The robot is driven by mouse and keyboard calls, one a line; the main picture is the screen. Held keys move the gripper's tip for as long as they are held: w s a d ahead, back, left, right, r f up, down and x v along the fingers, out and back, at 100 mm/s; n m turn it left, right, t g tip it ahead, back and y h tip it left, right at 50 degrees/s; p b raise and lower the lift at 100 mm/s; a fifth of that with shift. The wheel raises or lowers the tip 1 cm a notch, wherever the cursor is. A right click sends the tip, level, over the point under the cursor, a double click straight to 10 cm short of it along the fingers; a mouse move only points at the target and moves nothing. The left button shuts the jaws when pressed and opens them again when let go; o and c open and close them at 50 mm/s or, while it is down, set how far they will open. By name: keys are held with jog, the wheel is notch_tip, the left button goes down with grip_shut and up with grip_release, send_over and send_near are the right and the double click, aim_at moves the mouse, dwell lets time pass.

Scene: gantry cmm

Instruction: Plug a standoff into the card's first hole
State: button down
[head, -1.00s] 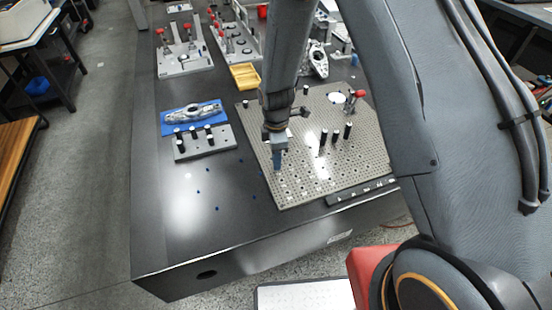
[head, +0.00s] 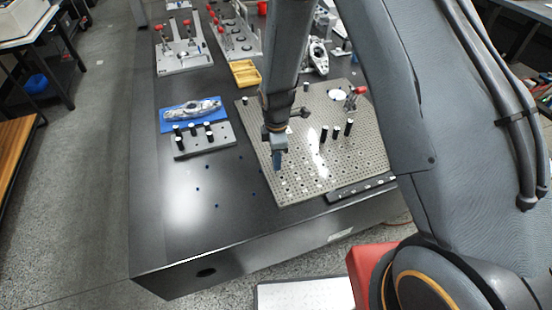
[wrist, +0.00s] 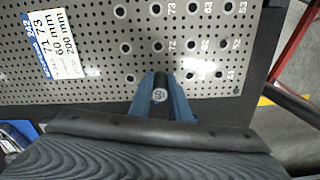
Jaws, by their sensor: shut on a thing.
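My gripper (wrist: 160,98) is shut on a standoff (wrist: 159,95), a dark post whose round light top reads "60" in the wrist view. In the head view my gripper (head: 278,158) points down over the near-left part of the perforated plate (head: 300,188). The standoff's lower end is hidden, so I cannot tell whether it is in a hole. The card (wrist: 57,42) lies on the plate at the upper left of the wrist view and seems to read 71, 73, 60 mm, 200 mm. The hole below the one labelled 72 (wrist: 157,45) is covered by my gripper.
Several standoffs stand in the grey rack (head: 215,144) left of the plate. Several dark posts (head: 336,133) stand on the plate to the right of my gripper. A blue tray (head: 170,126) holds a metal part. The table front is mostly clear.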

jog(key=c, duration=1.6)
grip_release()
jog(key=shift+o, duration=0.2)
jog(key=shift+r, duration=0.15)
jog(key=shift+r+b, duration=0.9)
jog(key=shift+r, duration=2.9)
jog(key=shift+s+d+r+m, duration=0.1)
jog(key=shift+d+r+m, duration=0.2)
jog(key=s+d+r+m+t, duration=0.1)
jog(key=s+d+r+m, duration=1.1)
jog(key=m, duration=0.6)
jog(key=s+d, duration=0.2)
jog(key=s, duration=0.1)
jog(key=shift+d+r, duration=0.15)
jog(key=shift+r, duration=0.25)
